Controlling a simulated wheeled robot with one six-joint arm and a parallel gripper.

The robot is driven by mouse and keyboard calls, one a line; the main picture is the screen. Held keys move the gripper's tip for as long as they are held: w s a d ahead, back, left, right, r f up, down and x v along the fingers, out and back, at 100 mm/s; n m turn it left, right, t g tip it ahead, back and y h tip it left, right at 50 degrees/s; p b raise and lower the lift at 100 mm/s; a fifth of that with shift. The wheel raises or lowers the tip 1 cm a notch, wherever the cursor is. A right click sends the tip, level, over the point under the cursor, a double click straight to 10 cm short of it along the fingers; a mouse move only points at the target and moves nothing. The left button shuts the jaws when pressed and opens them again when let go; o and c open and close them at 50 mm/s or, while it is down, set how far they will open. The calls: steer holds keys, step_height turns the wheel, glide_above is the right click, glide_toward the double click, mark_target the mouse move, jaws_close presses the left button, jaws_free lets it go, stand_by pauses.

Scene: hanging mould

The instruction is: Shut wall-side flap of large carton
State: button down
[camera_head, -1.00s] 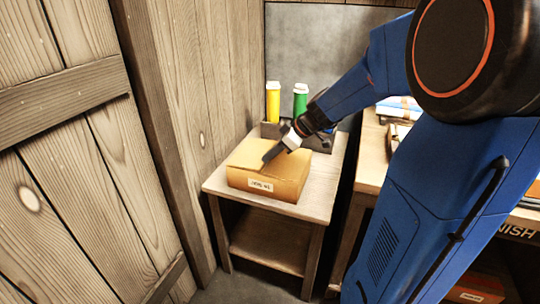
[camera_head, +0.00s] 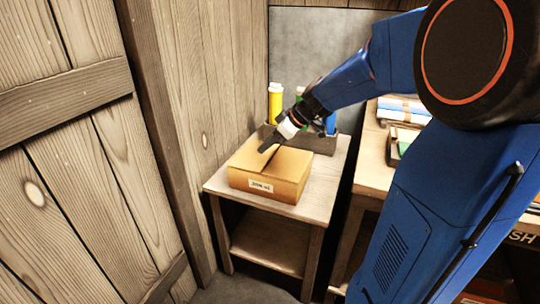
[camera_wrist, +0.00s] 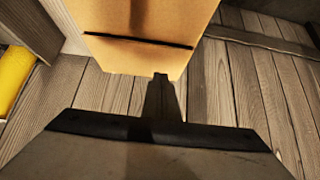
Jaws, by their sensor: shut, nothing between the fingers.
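A brown cardboard carton (camera_head: 268,181) with a white label on its front stands on a small wooden table. Its top flaps look folded down nearly flat, with a dark gap line between them. The wrist view shows the carton top (camera_wrist: 140,22) with this dark line across it. I cannot tell whether the wall-side flap lies fully flat. My gripper (camera_head: 264,150) is shut and empty, its dark tip low over the rear left part of the carton top. In the wrist view its tip (camera_wrist: 160,78) is near the carton's edge; contact cannot be told.
Behind the carton, a dark tray (camera_head: 318,143) holds yellow, green and blue bottles. The plank wall (camera_head: 200,90) is close on the left. A workbench (camera_head: 372,165) with items on it stands to the right. Bare tabletop (camera_head: 322,185) shows right of the carton.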

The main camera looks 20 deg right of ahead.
steer(key=s+d+f, duration=0.1)
steer(key=s+d, duration=0.1)
steer(key=s+d+f, duration=0.1)
steer(key=s+d, duration=0.3)
steer(key=shift+s+d+f, duration=0.3)
steer(key=shift+d+f, duration=0.05)
steer(key=shift+f, duration=0.05)
steer(key=w+a+r+g+h, duration=0.1)
steer(key=w+r+g+h, duration=0.1)
steer(key=w+r, duration=0.3)
steer(key=w+a+r+g+h, duration=0.1)
steer(key=w+r+g, duration=0.15)
steer(key=r, duration=0.55)
glide_above(270, 157)
steer(key=shift+t, duration=0.45)
steer(key=f, duration=1.2)
steer(key=shift+d, duration=0.2)
steer(key=shift+w+f+h, duration=0.1)
steer(key=shift+f+h, duration=0.2)
steer(key=shift+f, duration=0.6)
steer(key=shift+s+d+f, duration=0.1)
steer(key=shift+s+f, duration=0.15)
steer(key=shift+f, duration=0.65)
steer(key=shift+r, duration=0.15)
